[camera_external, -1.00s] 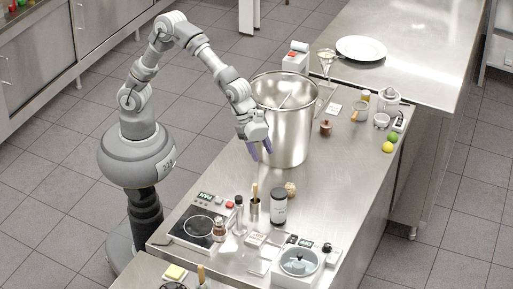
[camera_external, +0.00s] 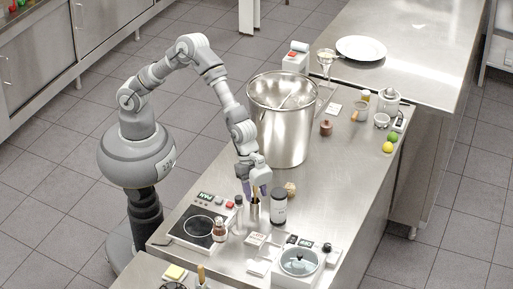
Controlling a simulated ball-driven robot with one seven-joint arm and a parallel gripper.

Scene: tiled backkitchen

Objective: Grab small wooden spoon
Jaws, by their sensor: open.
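A small wooden spoon (camera_external: 255,197) stands upright in a narrow metal cup (camera_external: 255,211) on the steel counter. Only a short light-brown part of it shows above the cup. My gripper (camera_external: 259,189) points down right over the cup, its purple fingers open at the top of the spoon. The fingers and hand hide the spoon's upper end. I cannot tell whether the spoon is between the fingers or touching them.
A dark-labelled jar (camera_external: 279,208) stands close to the right of the cup, and a thin glass bottle (camera_external: 239,213) to its left. A hotplate (camera_external: 184,228) is at the left. A large steel pot (camera_external: 283,135) stands behind. Free counter (camera_external: 340,180) lies to the right.

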